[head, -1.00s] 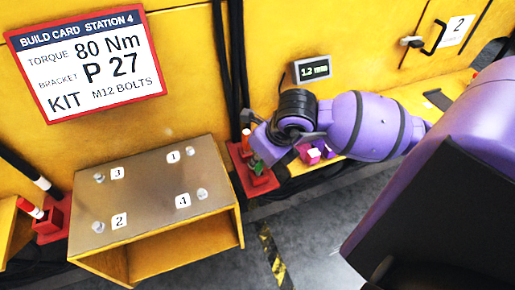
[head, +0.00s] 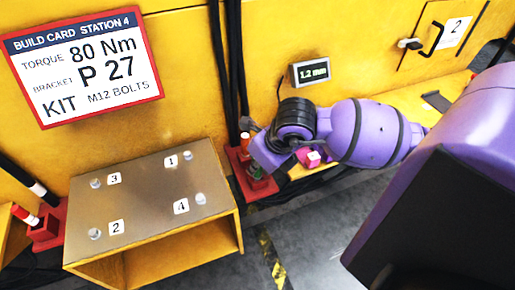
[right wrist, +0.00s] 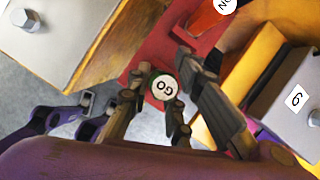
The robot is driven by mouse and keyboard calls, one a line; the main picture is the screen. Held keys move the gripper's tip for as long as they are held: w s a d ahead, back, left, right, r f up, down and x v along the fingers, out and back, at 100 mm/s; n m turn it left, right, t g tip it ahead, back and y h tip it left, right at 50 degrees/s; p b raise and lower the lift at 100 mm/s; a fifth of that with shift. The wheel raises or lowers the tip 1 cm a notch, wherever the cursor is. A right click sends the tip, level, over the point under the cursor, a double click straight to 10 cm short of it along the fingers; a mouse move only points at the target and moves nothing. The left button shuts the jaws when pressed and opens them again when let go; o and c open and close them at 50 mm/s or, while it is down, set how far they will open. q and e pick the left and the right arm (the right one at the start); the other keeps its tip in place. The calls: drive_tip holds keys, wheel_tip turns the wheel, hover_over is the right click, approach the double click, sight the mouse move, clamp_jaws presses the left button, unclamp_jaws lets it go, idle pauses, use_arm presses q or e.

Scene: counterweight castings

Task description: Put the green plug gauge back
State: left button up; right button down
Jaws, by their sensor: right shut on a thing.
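The green plug gauge (right wrist: 163,87) has a round white end marked GO and sits between the fingers of my right gripper (right wrist: 164,74), which is shut on it. In the head view a bit of the green gauge (head: 257,172) shows below my right gripper (head: 254,160), at the red rack (head: 264,188). The red rack (right wrist: 160,45) lies just beyond the fingers in the right wrist view. The gauge's lower end is hidden, so I cannot tell whether it is seated. My left gripper is not in view.
An orange-red gauge (right wrist: 208,18) with a white end stands in the same rack, close to my fingers. A metal-topped yellow stand (head: 150,200) with bolts numbered 1 to 3 and beyond is left of the rack. A pink block (head: 308,158) lies behind my wrist.

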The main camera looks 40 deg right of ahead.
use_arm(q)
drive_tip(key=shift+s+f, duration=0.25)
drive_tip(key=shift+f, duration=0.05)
use_arm(e)
drive_tip(key=shift+f, duration=0.25)
drive_tip(key=c, duration=1.5)
unclamp_jaws()
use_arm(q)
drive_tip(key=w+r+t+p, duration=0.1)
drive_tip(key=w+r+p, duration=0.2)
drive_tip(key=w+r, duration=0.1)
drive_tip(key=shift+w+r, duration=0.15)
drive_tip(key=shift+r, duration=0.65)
use_arm(e)
drive_tip(key=w+v, duration=0.1)
drive_tip(key=v, duration=0.8)
drive_tip(key=w+r+v, duration=0.1)
drive_tip(key=v, duration=0.4)
drive_tip(key=shift+w+a, duration=0.2)
drive_tip(key=shift+w, duration=0.15)
